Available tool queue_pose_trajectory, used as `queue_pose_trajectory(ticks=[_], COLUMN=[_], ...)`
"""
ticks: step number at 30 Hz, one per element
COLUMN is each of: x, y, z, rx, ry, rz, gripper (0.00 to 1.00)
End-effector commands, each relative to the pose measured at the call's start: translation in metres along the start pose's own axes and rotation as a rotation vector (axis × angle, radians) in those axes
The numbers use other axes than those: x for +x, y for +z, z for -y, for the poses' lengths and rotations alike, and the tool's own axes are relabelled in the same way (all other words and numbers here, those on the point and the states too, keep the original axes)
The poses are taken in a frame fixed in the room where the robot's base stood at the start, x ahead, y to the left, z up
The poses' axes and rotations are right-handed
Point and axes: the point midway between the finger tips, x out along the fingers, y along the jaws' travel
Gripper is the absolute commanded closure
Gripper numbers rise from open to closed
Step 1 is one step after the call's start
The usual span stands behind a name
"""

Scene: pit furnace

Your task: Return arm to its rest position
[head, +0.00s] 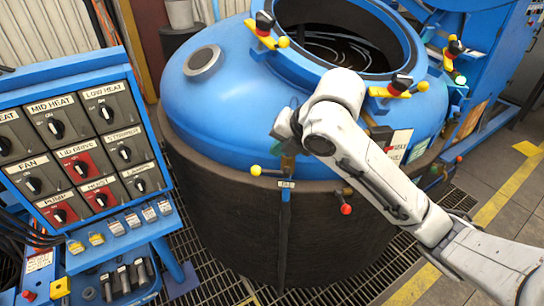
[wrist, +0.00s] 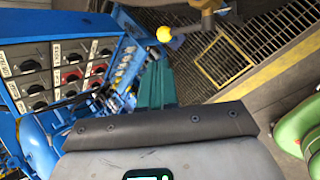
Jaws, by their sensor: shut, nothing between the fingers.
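My white arm reaches in from the lower right of the head view, bent in front of the blue furnace vessel (head: 190,110). My gripper (head: 288,165) is small there and points down near the vessel's blue rim, close to a lever with a yellow ball (head: 256,170). I cannot tell whether it touches the vessel. In the wrist view the teal fingers of my gripper (wrist: 155,86) are together, with nothing between them. The yellow ball (wrist: 163,34) shows just beyond them.
The control panel (head: 97,148) with labelled knobs stands at left. A lever with a red ball (head: 346,209) is right of my gripper. Clamps with red and yellow knobs ring the vessel's open mouth (head: 340,45). Floor grating (head: 225,270) surrounds the dark lower vessel.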

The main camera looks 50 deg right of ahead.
Motion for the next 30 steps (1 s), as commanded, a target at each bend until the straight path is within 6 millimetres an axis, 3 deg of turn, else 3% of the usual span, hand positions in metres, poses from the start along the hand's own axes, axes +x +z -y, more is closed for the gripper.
queue_pose_trajectory(ticks=[6,17,20,25,30], x=[-0.020,-0.021,-0.017,0.001,0.029], y=[0.001,-0.002,-0.013,-0.049,-0.098], z=[-0.001,-0.004,-0.020,-0.051,-0.049], rx=[0.000,0.014,0.111,0.458,0.871], ry=[0.001,0.009,0.058,0.153,0.137], rz=[0.001,-0.004,-0.023,-0.108,-0.213], gripper=[1.00,1.00,1.00,1.00,1.00])
